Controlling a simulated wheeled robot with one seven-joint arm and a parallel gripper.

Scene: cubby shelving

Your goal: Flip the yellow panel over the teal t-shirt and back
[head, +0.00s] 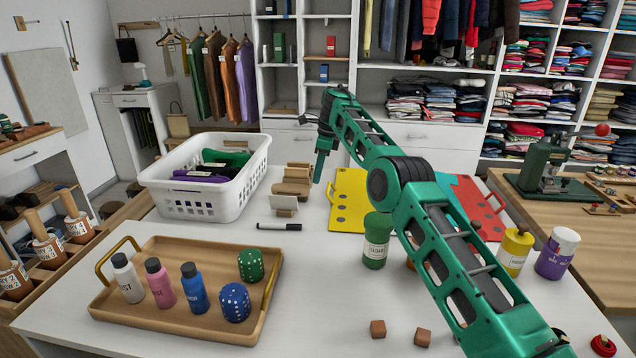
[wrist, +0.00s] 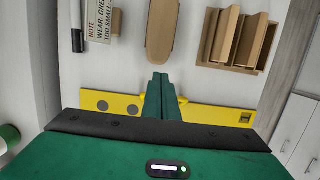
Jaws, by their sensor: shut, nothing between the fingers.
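The yellow panel (head: 350,186) lies flat on the white table, with gray dots and a handle on its left edge. It shows in the wrist view (wrist: 212,113) as a strip partly hidden by my gripper. A teal patch (head: 447,179), apparently the t-shirt, shows between my arm and the red panel (head: 480,203); my arm hides most of it. My gripper (head: 319,178) points down by the yellow panel's left edge. Its fingers (wrist: 160,80) are closed together and empty, near the handle; I cannot tell whether they touch it.
Wooden blocks (head: 291,184), a note card (head: 285,206) and a black marker (head: 279,226) lie left of the panel. A white basket (head: 178,206) and wooden tray (head: 165,323) stand further left. A green bottle (head: 376,240) stands in front of the panel.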

